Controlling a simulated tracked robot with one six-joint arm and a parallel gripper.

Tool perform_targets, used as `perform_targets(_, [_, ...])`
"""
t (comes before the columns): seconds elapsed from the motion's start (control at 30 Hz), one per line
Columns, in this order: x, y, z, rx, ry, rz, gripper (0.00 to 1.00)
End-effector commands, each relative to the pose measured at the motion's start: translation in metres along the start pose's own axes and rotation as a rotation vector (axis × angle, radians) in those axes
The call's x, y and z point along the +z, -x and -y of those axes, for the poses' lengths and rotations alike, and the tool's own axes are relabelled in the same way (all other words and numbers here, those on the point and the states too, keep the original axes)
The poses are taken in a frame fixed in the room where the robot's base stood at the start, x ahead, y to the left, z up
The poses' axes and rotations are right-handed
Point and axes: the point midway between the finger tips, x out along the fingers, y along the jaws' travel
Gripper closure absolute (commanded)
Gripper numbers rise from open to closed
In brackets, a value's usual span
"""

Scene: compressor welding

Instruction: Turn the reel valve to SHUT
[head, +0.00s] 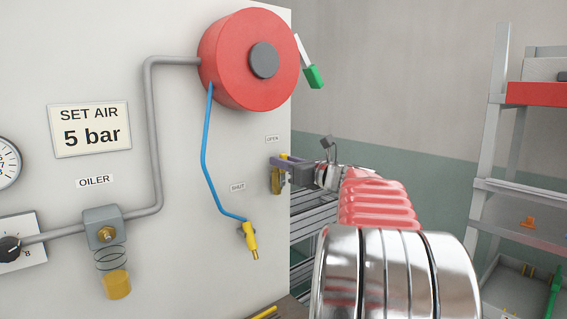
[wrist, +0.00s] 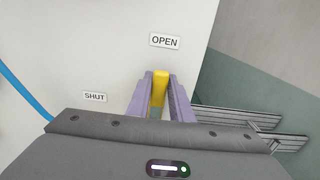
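The reel valve's yellow handle (wrist: 160,88) stands between my gripper's two purple fingers in the wrist view and points up toward the OPEN label (wrist: 164,40). My gripper (wrist: 160,95) appears closed on it, with a finger against each side. In the head view my gripper (head: 284,163) is at the panel's right edge, around the small yellow handle top (head: 284,156). A brass valve body (head: 277,182) shows just below. The SHUT label (wrist: 95,97) is left of and lower than the handle. The fingers partly hide the handle's lower part.
A red hose reel (head: 235,62) hangs above, with a blue hose (head: 205,150) ending in a yellow nozzle (head: 250,240) to the left. A grey pipe (head: 153,130) and oiler (head: 104,228) are on the panel (head: 190,270). Shelving (head: 490,130) stands at right.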

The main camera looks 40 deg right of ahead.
Motion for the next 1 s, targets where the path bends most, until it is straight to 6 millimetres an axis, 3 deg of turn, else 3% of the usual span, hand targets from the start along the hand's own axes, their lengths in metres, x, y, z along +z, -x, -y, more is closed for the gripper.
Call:
perform_targets(0.27, [0.0,-0.0004,-0.0012,0.001,0.0,0.0,1.0])
perform_targets(1.0, [-0.0003,0.0051,0.0051,-0.014,0.034,-0.001,1.0])
